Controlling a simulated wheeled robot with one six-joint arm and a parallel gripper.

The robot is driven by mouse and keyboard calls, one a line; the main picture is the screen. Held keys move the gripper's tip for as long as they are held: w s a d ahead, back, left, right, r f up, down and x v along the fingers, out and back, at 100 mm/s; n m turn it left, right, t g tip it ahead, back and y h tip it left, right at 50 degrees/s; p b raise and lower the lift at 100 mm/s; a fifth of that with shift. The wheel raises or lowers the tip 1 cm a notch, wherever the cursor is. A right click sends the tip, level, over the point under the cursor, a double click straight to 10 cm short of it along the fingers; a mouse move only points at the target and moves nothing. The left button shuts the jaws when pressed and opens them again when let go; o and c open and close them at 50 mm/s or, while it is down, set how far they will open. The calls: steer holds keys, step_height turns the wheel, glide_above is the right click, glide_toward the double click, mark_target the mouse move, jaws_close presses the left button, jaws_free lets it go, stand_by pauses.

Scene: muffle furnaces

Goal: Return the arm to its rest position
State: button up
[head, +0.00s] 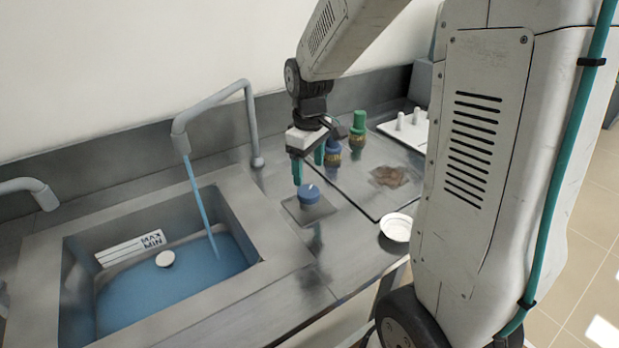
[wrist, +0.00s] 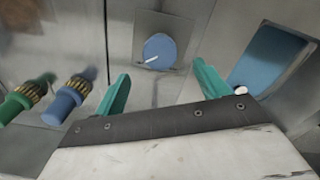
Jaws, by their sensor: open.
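My gripper (head: 308,168) hangs from my arm over the counter, fingers pointing down, just above and behind a blue round knob (head: 309,193) on a square plate. Its two green fingers are apart with nothing between them. In the wrist view my gripper (wrist: 158,90) also shows open, and the blue knob (wrist: 160,50) with its white mark lies ahead, beyond the fingertips. The frames do not show clearly whether a finger touches the knob.
A sink (head: 222,190) holds blue water, with a tap (head: 215,100) running into it. Blue (head: 334,153) and green (head: 357,130) valves stand beside my gripper. A white dish (head: 396,227) and a white rack (head: 408,128) are to the right. The counter front is clear.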

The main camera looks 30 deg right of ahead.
steer(key=shift+r, duration=0.5)
steer(key=shift+s+m, duration=0.15)
steer(key=shift+m, duration=0.15)
steer(key=s+a+r+m, duration=0.1)
steer(key=s+a+r, duration=0.1)
steer(key=s, duration=0.5)
steer(key=s+a+r+m, duration=0.2)
steer(key=s+a+r, duration=0.1)
steer(key=s, duration=0.5)
steer(key=s+a+r+m, duration=0.1)
steer(key=s+a+r, duration=0.1)
steer(key=s+r, duration=0.2)
steer(key=s, duration=0.3)
steer(key=shift+s+a+r+m+t, duration=0.2)
steer(key=shift+s+m+t, duration=0.1)
steer(key=shift+s+t, duration=0.1)
steer(key=shift+s+a+r+t, duration=0.2)
steer(key=shift+r+t, duration=0.1)
steer(key=shift+r, duration=0.15)
steer(key=shift+c, duration=0.2)
